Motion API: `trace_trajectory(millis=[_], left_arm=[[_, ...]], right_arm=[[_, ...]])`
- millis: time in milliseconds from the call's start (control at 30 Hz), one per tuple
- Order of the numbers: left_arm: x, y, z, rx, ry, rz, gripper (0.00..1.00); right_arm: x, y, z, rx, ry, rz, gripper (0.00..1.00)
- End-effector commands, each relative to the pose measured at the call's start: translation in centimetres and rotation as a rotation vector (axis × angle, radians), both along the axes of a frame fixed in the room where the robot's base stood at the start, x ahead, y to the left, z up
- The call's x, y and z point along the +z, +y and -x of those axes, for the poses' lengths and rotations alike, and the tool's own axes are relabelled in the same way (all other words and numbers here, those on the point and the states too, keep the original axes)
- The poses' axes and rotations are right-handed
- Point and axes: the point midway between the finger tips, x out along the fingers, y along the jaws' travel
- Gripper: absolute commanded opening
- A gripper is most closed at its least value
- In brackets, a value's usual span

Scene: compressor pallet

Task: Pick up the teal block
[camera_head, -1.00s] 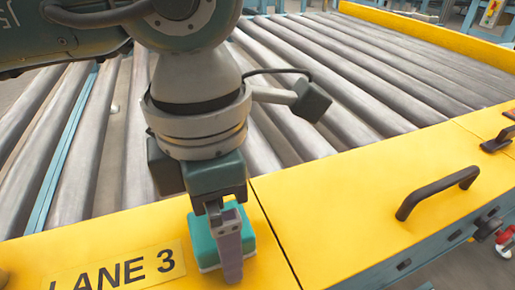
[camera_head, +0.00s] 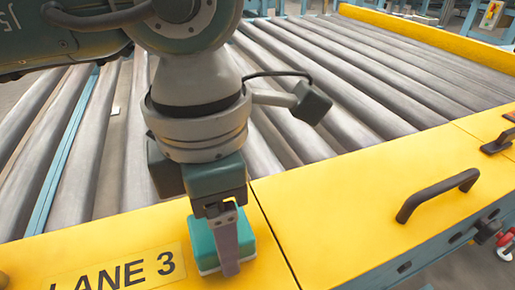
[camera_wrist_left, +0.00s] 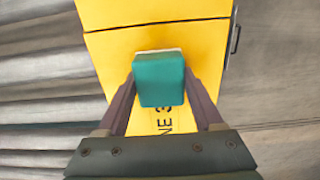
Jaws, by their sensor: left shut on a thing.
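The teal block (camera_head: 205,243) has a pale base edge and sits at the yellow frame's top surface, just right of the LANE 3 label. My left gripper (camera_head: 223,257) reaches down over it from above and is shut on it. One finger shows against the block's near side; the other is hidden in the head view. In the left wrist view the teal block (camera_wrist_left: 159,80) is between the two fingers of my left gripper (camera_wrist_left: 160,92). I cannot tell whether the block is lifted at all. My right gripper is not in view.
The yellow frame (camera_head: 335,215) has a seam just right of the block. A dark handle (camera_head: 437,194) stands up from it further right. Grey conveyor rollers (camera_head: 330,100) lie behind. The LANE 3 label (camera_head: 120,270) is on the left.

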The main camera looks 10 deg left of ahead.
Motion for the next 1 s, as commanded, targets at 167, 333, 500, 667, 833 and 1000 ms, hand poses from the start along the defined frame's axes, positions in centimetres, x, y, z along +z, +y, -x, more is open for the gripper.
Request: trace_trajectory(millis=[167,333,500,667,833,1000], left_arm=[[1.5,0.0,-0.1,0.001,-0.002,0.001,0.00],[4.5,0.0,-0.1,-0.001,-0.004,0.001,0.00],[9.0,0.0,-0.1,-0.002,-0.006,0.002,0.00],[13.8,0.0,-0.1,-0.001,-0.006,0.002,0.00],[17.5,0.0,-0.1,-0.001,-0.004,0.001,0.00],[19.5,0.0,-0.1,0.001,-0.003,0.001,0.00]], right_arm=[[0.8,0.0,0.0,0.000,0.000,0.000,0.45],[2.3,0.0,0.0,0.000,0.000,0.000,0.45],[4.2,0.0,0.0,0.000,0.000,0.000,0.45],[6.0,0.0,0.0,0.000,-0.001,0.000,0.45],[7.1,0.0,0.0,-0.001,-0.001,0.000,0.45],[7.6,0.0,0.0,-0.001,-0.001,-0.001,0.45]])
